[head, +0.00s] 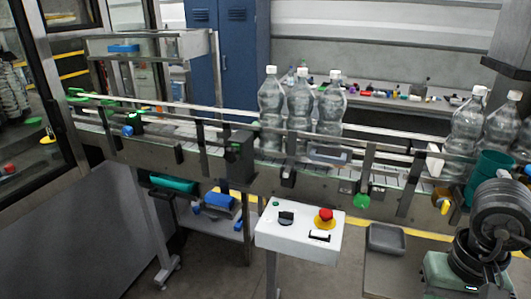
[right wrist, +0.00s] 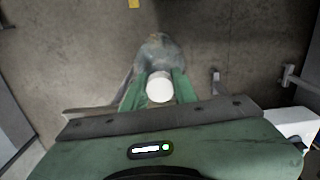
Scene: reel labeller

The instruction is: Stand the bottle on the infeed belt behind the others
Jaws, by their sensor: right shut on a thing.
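A clear bottle (right wrist: 157,50) with a white cap is between the green fingers of my right gripper (right wrist: 158,90), which is shut on it. In the right wrist view I look down past the cap, with grey floor around the bottle. In the head view my right arm is at the lower right, and the held bottle cannot be made out. Three clear bottles (head: 300,106) stand close together along the infeed belt (head: 375,163). Two more bottles (head: 464,124) stand further right along the conveyor line. My left gripper is not in view.
A white control box (head: 299,232) with a red button stands in front of the conveyor. A grey tray (head: 385,239) lies low to its right. A teal container (head: 488,172) is near my right arm. A bench (head: 400,98) with small items is behind.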

